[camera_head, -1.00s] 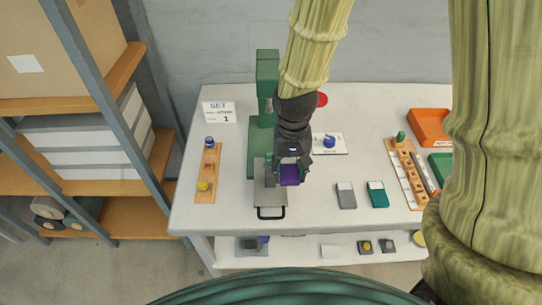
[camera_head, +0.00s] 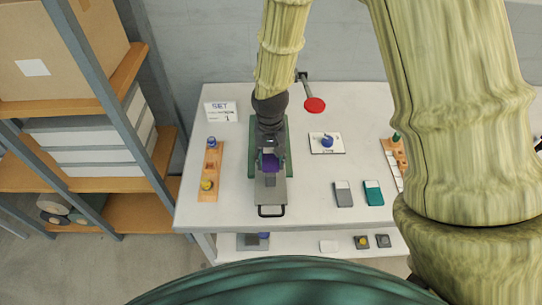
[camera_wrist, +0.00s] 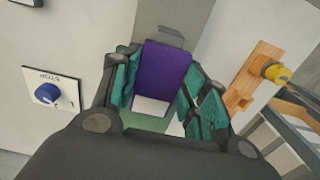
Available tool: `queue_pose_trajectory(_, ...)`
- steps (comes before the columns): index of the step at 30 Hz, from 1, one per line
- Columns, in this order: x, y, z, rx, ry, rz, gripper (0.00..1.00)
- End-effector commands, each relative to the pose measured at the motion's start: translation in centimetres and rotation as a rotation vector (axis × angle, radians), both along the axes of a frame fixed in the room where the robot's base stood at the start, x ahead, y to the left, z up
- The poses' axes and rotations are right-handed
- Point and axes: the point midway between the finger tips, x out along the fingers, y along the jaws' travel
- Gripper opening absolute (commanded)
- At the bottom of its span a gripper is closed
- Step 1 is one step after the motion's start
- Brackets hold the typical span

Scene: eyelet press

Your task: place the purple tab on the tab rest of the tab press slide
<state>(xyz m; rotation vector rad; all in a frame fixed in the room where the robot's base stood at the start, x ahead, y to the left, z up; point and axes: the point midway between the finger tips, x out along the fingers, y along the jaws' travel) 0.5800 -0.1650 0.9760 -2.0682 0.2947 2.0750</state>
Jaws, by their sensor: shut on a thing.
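My gripper (camera_head: 268,153) is shut on the purple tab (camera_head: 269,162), in front of the green press (camera_head: 285,150). In the wrist view the purple tab (camera_wrist: 163,68) sits between the two teal-padded fingers of my gripper (camera_wrist: 162,88). The grey press slide (camera_head: 262,196) runs toward the table's front edge, with a dark pull handle. A small grey block (camera_head: 270,181), which looks like the tab rest, stands on the slide just in front of the tab. The tab appears above the slide line; whether it touches anything is unclear. My arm hides most of the press.
An orange board (camera_head: 208,187) with a blue and a yellow knob lies left of the press. A blue knob on a white plate (camera_head: 333,149), a grey block (camera_head: 343,194) and a teal block (camera_head: 373,193) lie to the right. A red disc (camera_head: 314,105) is behind.

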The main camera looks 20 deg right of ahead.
Motion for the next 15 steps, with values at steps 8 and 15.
queue_pose_trajectory(8,0.02,0.03,-0.59,0.001,-0.001,0.001,0.26)
queue_pose_trajectory(15,0.00,0.04,-0.84,0.000,-0.001,0.001,0.26)
